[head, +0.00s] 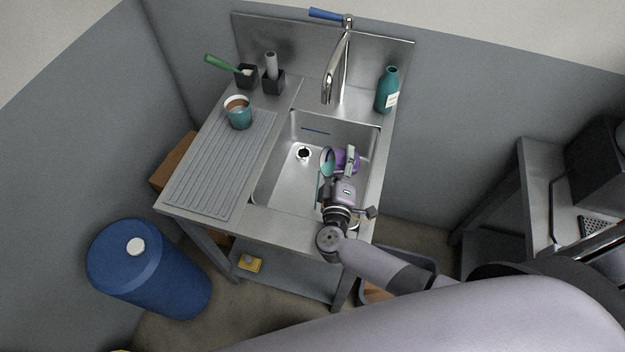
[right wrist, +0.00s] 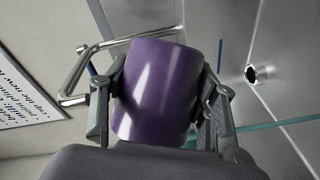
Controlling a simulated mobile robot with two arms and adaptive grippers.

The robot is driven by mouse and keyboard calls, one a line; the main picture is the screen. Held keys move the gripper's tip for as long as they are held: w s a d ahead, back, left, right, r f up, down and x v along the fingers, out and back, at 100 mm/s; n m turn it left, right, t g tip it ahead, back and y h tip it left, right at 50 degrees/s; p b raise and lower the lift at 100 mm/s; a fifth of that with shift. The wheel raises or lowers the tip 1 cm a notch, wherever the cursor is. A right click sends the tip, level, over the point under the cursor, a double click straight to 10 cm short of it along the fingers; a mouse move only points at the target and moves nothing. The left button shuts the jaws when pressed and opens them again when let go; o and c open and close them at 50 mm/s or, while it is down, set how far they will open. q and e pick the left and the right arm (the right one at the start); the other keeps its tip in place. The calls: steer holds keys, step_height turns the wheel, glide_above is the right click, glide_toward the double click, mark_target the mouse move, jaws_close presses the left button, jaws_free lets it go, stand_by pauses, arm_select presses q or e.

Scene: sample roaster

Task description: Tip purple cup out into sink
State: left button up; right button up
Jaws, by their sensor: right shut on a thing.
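The purple cup (head: 347,158) is held over the sink basin (head: 285,178), tipped on its side with its mouth towards the left in the head view. A pale teal inside shows at the mouth; I cannot tell if anything is left in it. My right gripper (head: 340,165) is shut on the cup. In the right wrist view the purple cup (right wrist: 160,90) sits between both fingers. The drain (head: 304,153) lies to the left of the cup, and the drain also shows in the right wrist view (right wrist: 259,74). My left gripper is not in view.
The faucet (head: 337,70) stands behind the basin, with a teal bottle (head: 387,92) to its right.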

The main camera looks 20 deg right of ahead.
steer(key=shift+r+n+t+p, duration=0.35)
steer(key=shift+n+p, duration=0.15)
steer(key=shift+p, duration=0.2)
steer(key=shift+a+r+n+t+h+p, duration=0.15)
steer(key=shift+a+r+n+p, duration=0.05)
steer(key=shift+a+n+p, duration=0.25)
steer(key=shift+a+r+n+t+h+p, duration=0.1)
steer(key=shift+a+r+n+h+p, duration=0.1)
steer(key=shift+a+n+p, duration=0.25)
stand_by(0.7)
steer(key=shift+a+r+n+p, duration=0.1)
steer(key=shift+r+n+p, duration=0.1)
steer(key=shift+n+p, duration=0.25)
stand_by(0.4)
